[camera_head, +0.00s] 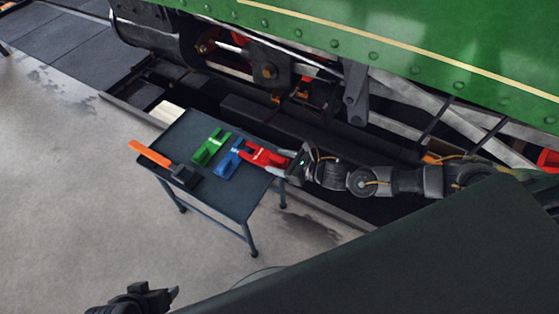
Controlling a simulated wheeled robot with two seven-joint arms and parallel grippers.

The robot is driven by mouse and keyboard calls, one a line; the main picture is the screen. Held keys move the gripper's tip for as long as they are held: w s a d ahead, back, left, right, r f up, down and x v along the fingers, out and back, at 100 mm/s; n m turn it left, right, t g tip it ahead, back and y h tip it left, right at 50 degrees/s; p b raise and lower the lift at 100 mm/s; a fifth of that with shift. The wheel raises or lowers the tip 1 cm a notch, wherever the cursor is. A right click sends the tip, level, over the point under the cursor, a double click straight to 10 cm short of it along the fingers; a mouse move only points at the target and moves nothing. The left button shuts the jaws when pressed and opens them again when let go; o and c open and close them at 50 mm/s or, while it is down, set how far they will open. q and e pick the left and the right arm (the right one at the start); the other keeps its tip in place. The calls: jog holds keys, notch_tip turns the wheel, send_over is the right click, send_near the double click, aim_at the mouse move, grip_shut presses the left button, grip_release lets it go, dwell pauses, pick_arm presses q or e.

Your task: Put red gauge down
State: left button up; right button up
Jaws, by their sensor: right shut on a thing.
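The red gauge (262,156) is at the right edge of the small dark table (235,205). My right gripper (291,160) is shut on its right end, with the arm reaching in from the right. I cannot tell whether the gauge touches the tabletop. A blue gauge (229,163) lies on the table just left of the red one. A green gauge (211,147) lies further left. My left gripper (172,294) shows at the bottom left, away from the table, and its jaws are too unclear to read.
An orange-handled tool (150,153) with a dark head lies at the table's left end. The table's front part is bare. Open grey floor (80,190) lies to the left.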

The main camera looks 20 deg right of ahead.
jog(key=shift+f, duration=0.3)
jog(key=o, duration=1.2)
jog(key=shift+c, duration=0.2)
pick_arm(q)
jog(key=shift+w+d+r+t, duration=0.35)
jog(key=shift+w+d+t, duration=0.05)
jog(key=shift+w, duration=0.1)
pick_arm(e)
jog(key=shift+r, duration=0.2)
jog(key=shift+s+d+r+p, duration=0.35)
jog(key=shift+s+r+p, duration=0.05)
jog(key=shift+r, duration=0.2)
pick_arm(q)
jog(key=shift+g, duration=0.7)
jog(key=f, duration=0.2)
jog(key=a+f+p, duration=0.1)
jog(key=f, duration=0.1)
jog(key=shift+s, duration=0.4)
pick_arm(e)
jog(key=v, duration=1.1)
